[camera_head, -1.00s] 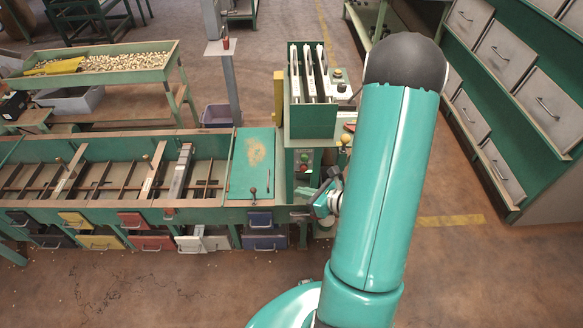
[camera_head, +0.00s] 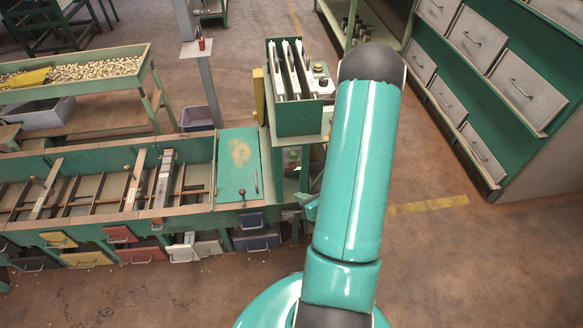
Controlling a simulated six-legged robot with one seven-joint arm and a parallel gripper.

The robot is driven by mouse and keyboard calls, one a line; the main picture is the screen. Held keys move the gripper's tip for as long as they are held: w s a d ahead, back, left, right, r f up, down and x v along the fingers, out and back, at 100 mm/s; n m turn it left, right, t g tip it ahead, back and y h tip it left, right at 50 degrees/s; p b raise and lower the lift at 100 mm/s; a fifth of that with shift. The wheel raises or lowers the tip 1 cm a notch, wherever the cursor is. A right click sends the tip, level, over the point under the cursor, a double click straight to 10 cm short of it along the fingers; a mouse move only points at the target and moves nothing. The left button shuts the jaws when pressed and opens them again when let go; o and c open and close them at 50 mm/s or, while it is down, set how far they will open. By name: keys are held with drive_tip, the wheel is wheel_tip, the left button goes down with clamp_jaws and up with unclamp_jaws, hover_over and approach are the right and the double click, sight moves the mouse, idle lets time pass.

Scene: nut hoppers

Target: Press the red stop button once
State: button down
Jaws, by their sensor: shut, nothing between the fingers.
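A small control panel (camera_head: 292,158) is on the front of the green machine stand, just left of my arm. It carries small green and reddish spots; which of them is the red stop button is too small to tell. My gripper (camera_head: 309,206) shows only in part, below and right of the panel, beside my arm. My arm hides most of it and the right side of the stand. It is shut and empty, apart from the panel in the picture.
The green sorting bench (camera_head: 110,205) with its coloured drawers runs along the left. A post (camera_head: 209,85) with a small red item (camera_head: 201,43) on its shelf stands behind. A drawer cabinet (camera_head: 470,90) is at the right. Open floor lies in front.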

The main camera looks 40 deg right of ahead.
drive_tip(key=w+d, duration=0.4)
drive_tip(key=w, duration=0.3)
drive_tip(key=shift+d, duration=0.35)
drive_tip(key=shift+w, duration=0.15)
idle(1.6)
drive_tip(key=shift+w+d, duration=0.25)
drive_tip(key=shift+w+d, duration=0.25)
drive_tip(key=shift+w, duration=0.2)
idle(0.8)
idle(0.4)
drive_tip(key=shift+s+a, duration=0.5)
drive_tip(key=shift+s, duration=0.3)
drive_tip(key=s+a, duration=0.1)
drive_tip(key=s, duration=0.1)
drive_tip(key=s+a, duration=0.1)
drive_tip(key=s, duration=0.1)
drive_tip(key=shift+a, duration=0.4)
